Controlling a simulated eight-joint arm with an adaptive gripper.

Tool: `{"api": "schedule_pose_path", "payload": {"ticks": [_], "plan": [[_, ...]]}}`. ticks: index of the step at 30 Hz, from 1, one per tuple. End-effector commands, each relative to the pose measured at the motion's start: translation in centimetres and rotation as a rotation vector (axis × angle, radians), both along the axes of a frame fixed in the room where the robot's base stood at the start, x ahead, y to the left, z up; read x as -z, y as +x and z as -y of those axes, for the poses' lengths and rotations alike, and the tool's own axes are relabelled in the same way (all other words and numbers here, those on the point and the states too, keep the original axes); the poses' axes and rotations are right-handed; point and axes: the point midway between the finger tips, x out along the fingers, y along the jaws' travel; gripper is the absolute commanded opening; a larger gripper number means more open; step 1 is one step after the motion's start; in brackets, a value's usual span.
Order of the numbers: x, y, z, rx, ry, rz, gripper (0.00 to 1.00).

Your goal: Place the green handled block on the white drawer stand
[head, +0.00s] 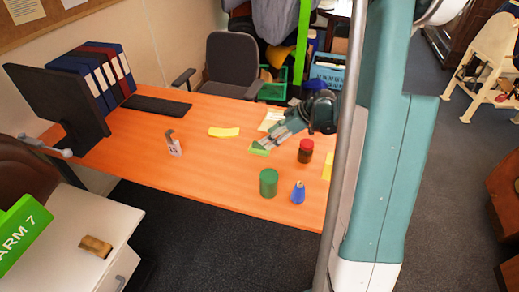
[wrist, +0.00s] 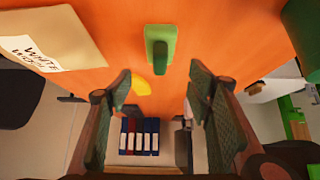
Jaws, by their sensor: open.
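The green handled block (head: 258,151) lies on the orange desk, partly hidden by my gripper in the head view. In the wrist view the green handled block (wrist: 160,48) shows whole, with its raised handle, beyond the fingertips and roughly between their lines. My gripper (head: 268,143) is open and empty close by the block; its two spread fingers (wrist: 163,82) show in the wrist view. I cannot tell whether they touch the block. The white drawer stand (head: 62,222) is at the lower left of the head view, with a brown block (head: 96,245) on its top.
A green can (head: 268,183), a blue bottle (head: 298,192) and a brown jar with a red lid (head: 305,151) stand near my gripper. A small grey upright item (head: 174,144) and a yellow item (head: 224,132) lie towards the stand.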

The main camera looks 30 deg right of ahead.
Motion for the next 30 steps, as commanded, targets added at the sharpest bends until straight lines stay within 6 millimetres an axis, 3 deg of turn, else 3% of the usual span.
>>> {"api": "schedule_pose_path", "payload": {"ticks": [9,23,30], "plan": [[1.8,1.0,-1.1,0.000,0.000,0.000,0.51],[2.2,1.3,-1.3,0.000,0.000,0.000,0.51],[4.1,2.2,-2.2,-0.002,0.000,0.000,0.51]]}}
